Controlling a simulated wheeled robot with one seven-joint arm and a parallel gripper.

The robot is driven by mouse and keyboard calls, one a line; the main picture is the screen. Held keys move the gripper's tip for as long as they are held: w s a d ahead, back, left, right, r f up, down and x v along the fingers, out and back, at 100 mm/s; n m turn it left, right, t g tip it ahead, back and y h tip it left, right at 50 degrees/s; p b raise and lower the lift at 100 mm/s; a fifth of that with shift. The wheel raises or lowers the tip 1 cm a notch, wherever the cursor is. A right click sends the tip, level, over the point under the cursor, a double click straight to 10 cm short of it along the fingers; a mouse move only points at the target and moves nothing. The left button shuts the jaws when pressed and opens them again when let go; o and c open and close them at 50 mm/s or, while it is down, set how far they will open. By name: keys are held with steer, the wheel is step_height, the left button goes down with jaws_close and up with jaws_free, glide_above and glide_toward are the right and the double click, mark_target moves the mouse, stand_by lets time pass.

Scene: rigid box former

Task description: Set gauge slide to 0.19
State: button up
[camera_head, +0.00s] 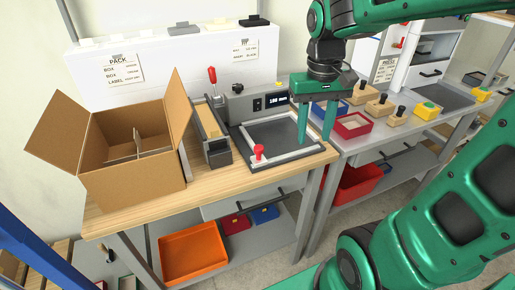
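The gauge is a dark flat plate with a grey frame (292,156) on the wooden bench, behind which stands a grey box with a small lit display (277,100). The digits are too small to read surely. A red knob (258,151) on a small light block, which looks like the gauge slide, sits at the plate's front left. My gripper (315,138) points down over the plate's right part, to the right of the knob and apart from it. Its two green fingers are spread with nothing seen between them. Whether the fingertips touch the plate is unclear.
An open cardboard box (130,150) with dividers stands at the left. A sealer-like device with a red-handled lever (212,76) stands between box and gauge. A red tray (352,126) and wooden blocks with black knobs (379,106) lie right of my gripper. My arm fills the right side.

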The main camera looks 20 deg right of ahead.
mark_target(259, 147)
steer(key=w+a+n, duration=0.1)
steer(key=w+a, duration=0.2)
steer(key=w+a+n, duration=0.1)
steer(key=w+a, duration=0.1)
steer(key=a, duration=0.2)
steer(key=w+a+r+n, duration=0.1)
steer(key=w+a, duration=0.2)
steer(key=a, duration=0.1)
steer(key=shift+w+r, duration=0.1)
steer(key=shift+w, duration=0.25)
step_height(259, 147, down, 10)
steer(key=shift+d+f, duration=0.1)
steer(key=shift+f, duration=0.1)
jaws_close()
